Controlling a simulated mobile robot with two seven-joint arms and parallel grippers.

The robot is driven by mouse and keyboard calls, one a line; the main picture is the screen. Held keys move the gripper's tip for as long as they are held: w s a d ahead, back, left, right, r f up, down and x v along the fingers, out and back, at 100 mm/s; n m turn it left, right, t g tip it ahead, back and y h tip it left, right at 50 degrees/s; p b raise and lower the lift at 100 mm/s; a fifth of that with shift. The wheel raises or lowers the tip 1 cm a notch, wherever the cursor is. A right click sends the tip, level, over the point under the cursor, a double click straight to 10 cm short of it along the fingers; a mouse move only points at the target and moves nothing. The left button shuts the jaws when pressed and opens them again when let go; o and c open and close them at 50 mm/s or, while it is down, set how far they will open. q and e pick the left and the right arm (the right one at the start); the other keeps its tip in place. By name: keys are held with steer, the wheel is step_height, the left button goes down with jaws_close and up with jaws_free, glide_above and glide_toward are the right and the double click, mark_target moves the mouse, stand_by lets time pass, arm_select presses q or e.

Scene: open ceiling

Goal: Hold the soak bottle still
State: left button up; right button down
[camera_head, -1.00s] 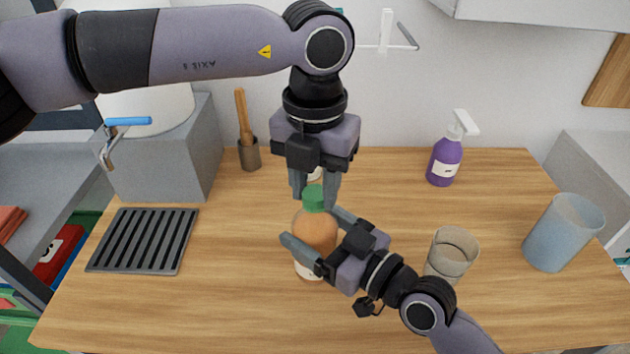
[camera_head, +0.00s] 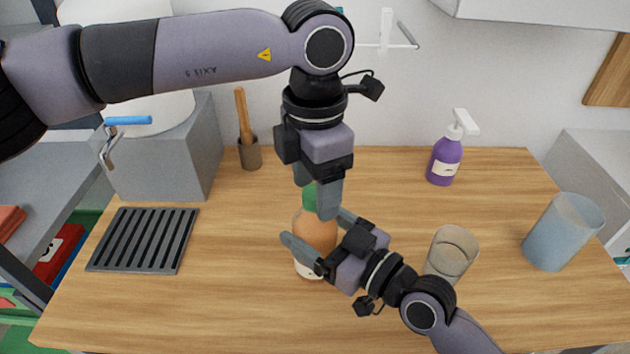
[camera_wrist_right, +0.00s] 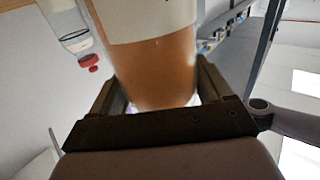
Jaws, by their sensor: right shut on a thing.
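The soak bottle (camera_head: 315,235) stands upright on the wooden worktop, amber with a white label low on its side and a green cap (camera_head: 309,197). My right gripper (camera_head: 315,226) is shut on its body from the lower right. The right wrist view shows the amber body (camera_wrist_right: 160,70) between both fingers. My left gripper (camera_head: 315,198) points straight down from above with its fingers around the cap. One finger hides part of the cap, so I cannot tell whether the fingers press on it.
A bluish tumbler (camera_head: 563,232) and a purple pump bottle (camera_head: 445,160) are farther right. A black slatted rack (camera_head: 143,240) lies left; a pot with a wooden handle (camera_head: 249,154) stands behind. The worktop's front left is clear.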

mark_target(333, 242)
arm_select(q)
steer(key=shift+r, duration=0.15)
step_height(333, 242, up, 12)
stand_by(0.4)
arm_select(e)
jaws_free()
steer(key=shift+d, duration=0.1)
steer(key=b+v, duration=0.1)
steer(key=v, duration=0.4)
steer(key=shift+s+f, duration=0.1)
steer(key=shift+f, duration=0.05)
arm_select(q)
steer(key=shift+f, duration=0.8)
arm_select(e)
steer(key=shift+v, duration=0.95)
